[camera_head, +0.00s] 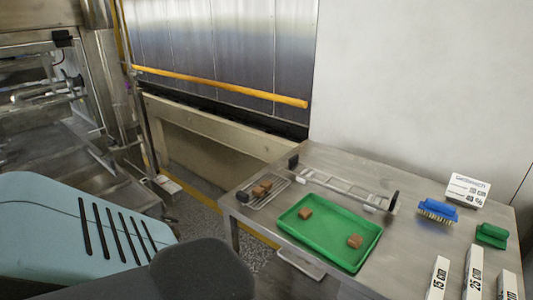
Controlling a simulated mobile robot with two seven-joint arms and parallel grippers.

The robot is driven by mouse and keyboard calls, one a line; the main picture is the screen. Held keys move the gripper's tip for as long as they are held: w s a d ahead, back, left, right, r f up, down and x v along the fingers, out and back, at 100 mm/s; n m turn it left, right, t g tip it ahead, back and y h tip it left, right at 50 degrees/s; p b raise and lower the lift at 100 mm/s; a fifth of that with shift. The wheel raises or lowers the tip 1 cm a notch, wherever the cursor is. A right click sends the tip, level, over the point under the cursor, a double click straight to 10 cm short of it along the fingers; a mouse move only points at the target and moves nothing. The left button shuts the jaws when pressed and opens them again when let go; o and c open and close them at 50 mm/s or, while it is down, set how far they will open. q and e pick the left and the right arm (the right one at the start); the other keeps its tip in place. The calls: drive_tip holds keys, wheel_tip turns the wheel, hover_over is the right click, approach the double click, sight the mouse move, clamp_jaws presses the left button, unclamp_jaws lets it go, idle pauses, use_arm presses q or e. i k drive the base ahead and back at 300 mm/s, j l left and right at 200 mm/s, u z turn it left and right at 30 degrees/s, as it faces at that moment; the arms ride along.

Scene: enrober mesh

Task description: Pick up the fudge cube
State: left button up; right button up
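Several small brown cubes that look like fudge are on the steel table. One cube (305,214) lies in the left part of the green tray (318,258), and another cube (355,241) lies near its right side. More brown pieces (261,188) sit close together on a small wire rack (281,188) left of the tray. I cannot tell which one the task means. Neither of my grippers is in view, and nothing is seen touching the cubes.
A long metal frame (340,186) with dark end pieces lies behind the tray. A blue brush (437,210), a green brush (491,235), a printed card (467,190) and white labelled strips (473,272) occupy the table's right (400,262). A wall stands behind; machinery is at left.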

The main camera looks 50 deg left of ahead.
sight(258, 191)
drive_tip(key=i+u, duration=0.15)
drive_tip(key=i, duration=0.2)
drive_tip(key=u, duration=1.75)
